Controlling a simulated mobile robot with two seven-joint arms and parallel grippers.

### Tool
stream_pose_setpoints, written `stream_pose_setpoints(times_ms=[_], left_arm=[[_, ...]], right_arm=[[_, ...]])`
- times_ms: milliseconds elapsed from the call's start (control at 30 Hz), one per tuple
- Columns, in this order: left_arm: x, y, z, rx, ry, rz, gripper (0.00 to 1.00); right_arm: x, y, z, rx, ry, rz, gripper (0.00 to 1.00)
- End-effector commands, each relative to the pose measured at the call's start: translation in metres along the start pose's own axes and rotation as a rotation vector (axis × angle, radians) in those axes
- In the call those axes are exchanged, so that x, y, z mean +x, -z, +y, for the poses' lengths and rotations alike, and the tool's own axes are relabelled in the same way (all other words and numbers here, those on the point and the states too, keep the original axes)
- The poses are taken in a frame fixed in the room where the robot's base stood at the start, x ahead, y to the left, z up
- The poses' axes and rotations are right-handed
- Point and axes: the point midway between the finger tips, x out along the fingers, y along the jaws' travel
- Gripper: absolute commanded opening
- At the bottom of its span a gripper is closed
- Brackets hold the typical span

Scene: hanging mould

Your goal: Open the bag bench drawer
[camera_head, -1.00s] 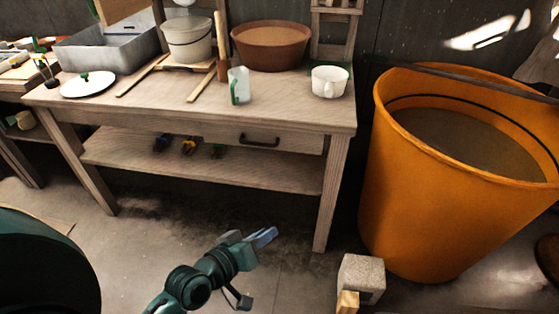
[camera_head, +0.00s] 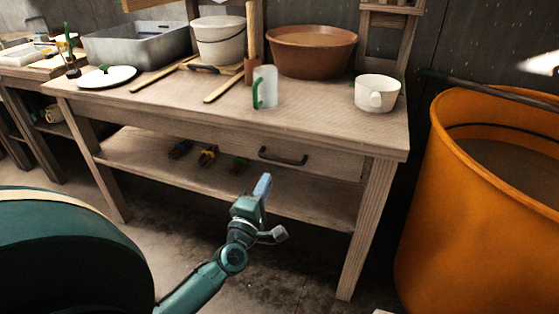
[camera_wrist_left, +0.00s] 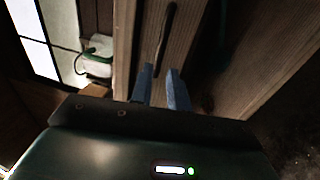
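The bag bench drawer (camera_head: 325,163) is a wooden front under the bench top, with a dark bar handle (camera_head: 283,156). The drawer front looks flush with the bench. My left gripper (camera_head: 264,185) is just below and in front of the handle, apart from it in the head view. In the left wrist view the two blue fingers (camera_wrist_left: 160,88) are spread with a gap between them, and the handle (camera_wrist_left: 168,35) runs ahead of that gap. Nothing is held. My right gripper is not in view.
The wooden bench (camera_head: 330,128) carries a clear mug (camera_head: 264,88), a white cup (camera_head: 377,93), a brown bowl (camera_head: 312,50) and a white bucket (camera_head: 218,42). Several coloured clips lie on its lower shelf (camera_head: 135,150). A large orange tub (camera_head: 470,230) stands at the right.

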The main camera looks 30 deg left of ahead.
Motion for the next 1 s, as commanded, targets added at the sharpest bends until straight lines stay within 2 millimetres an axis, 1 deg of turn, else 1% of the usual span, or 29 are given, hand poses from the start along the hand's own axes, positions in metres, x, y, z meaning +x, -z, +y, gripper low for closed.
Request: stream_pose_setpoints(times_ms=[33,200,300,400,500,600,867,1000], left_arm=[[0.013,0.000,0.001,-0.001,-0.005,0.002,0.17],[0.049,0.000,0.001,0.001,-0.002,0.001,0.17],[0.066,0.000,0.001,0.002,-0.002,0.001,0.17],[0.080,0.000,0.000,0.002,-0.001,-0.001,0.17],[0.088,-0.001,0.000,0.002,0.000,-0.001,0.17],[0.092,0.000,-0.001,0.003,0.001,-0.001,0.17],[0.094,-0.001,0.000,0.003,0.001,-0.001,0.17],[0.093,0.000,0.000,0.003,0.001,-0.001,0.07]], right_arm=[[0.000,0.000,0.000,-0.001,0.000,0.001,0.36],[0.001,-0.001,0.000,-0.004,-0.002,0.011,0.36],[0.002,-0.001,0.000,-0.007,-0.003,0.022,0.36],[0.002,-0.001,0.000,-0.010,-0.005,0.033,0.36],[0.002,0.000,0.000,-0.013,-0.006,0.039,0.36],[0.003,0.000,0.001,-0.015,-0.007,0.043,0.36],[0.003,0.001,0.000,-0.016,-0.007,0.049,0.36],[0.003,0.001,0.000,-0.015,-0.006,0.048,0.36]])
